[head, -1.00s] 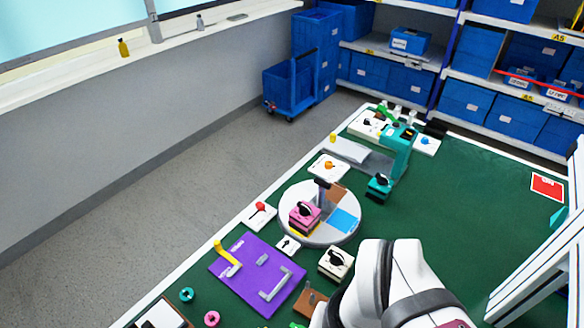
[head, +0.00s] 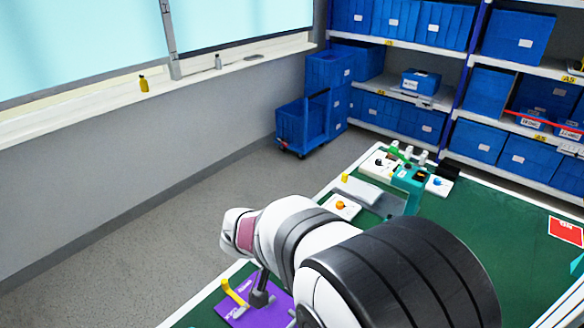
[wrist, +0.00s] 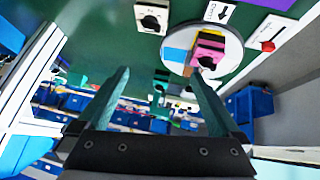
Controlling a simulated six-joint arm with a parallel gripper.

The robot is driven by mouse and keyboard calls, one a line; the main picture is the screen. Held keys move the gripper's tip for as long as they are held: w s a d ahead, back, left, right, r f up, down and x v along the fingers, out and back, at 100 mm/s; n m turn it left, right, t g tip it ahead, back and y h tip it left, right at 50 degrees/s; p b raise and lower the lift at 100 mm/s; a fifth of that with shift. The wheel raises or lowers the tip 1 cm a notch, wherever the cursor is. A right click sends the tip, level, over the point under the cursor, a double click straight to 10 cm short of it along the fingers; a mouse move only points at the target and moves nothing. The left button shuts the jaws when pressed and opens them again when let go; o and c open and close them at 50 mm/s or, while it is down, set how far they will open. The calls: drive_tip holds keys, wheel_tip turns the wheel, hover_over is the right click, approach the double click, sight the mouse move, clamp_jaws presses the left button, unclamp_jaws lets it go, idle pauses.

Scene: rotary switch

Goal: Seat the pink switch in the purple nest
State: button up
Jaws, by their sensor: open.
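In the wrist view the pink switch (wrist: 209,48), with a black knob, stands on the round white turntable (wrist: 230,62), beside a blue patch. My gripper (wrist: 160,74) is open and empty, with its teal fingers spread. The right fingertip appears near the pink switch in the picture, but the depth gap is unclear. In the head view the purple nest (head: 233,312) shows only partly at the bottom edge, with a yellow bracket (head: 235,293) at its left. My arm hides the rest of the nest, the turntable and the pink switch there.
The wrist view shows a cream switch (wrist: 152,16), an arrow card (wrist: 219,11) and a red-knob card (wrist: 270,45) around the turntable. In the head view a teal stand (head: 407,187) and an orange-knob card (head: 341,207) are farther back.

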drive_tip(key=w+a+f+t, duration=0.2)
drive_tip(key=w+a+f, duration=0.1)
drive_tip(key=w+a, duration=0.35)
drive_tip(key=shift+t, duration=0.3)
drive_tip(key=x, duration=1.6)
drive_tip(key=shift+d+f, duration=0.2)
drive_tip(key=shift+d, duration=0.2)
drive_tip(key=shift+s, duration=0.1)
drive_tip(key=c, duration=1.4)
